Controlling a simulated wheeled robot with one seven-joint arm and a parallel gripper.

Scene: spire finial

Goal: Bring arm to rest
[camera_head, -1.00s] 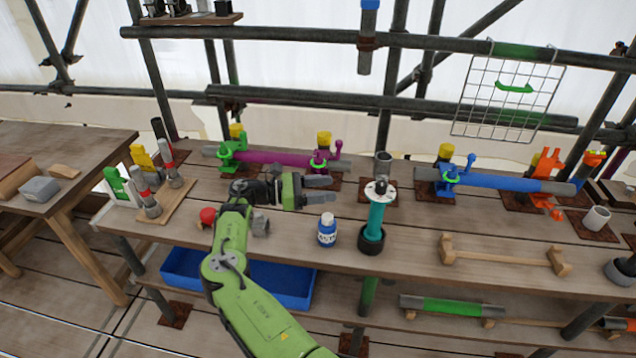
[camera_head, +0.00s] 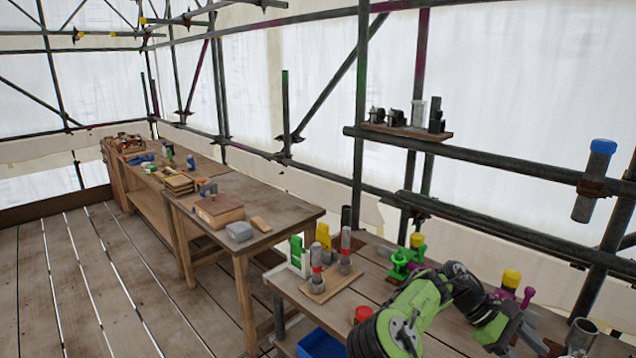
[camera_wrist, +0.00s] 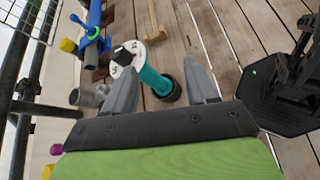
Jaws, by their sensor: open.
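My green and black arm (camera_head: 415,300) reaches over the workbench at the lower right of the head view, bent at its joints. My gripper (camera_head: 535,340) is at its end, low near the frame's bottom edge and partly cut off. In the wrist view my gripper (camera_wrist: 163,88) has its two grey fingers spread apart with nothing held.
A wooden rack (camera_head: 322,290) with grey pegs, a red knob (camera_head: 362,314) and a green clamp (camera_head: 405,262) are near the arm. A purple clamp (camera_head: 525,297) is behind the gripper. Another table (camera_head: 270,215) stands left. Scaffold poles (camera_head: 360,120) rise behind. The floor (camera_head: 90,280) at left is clear.

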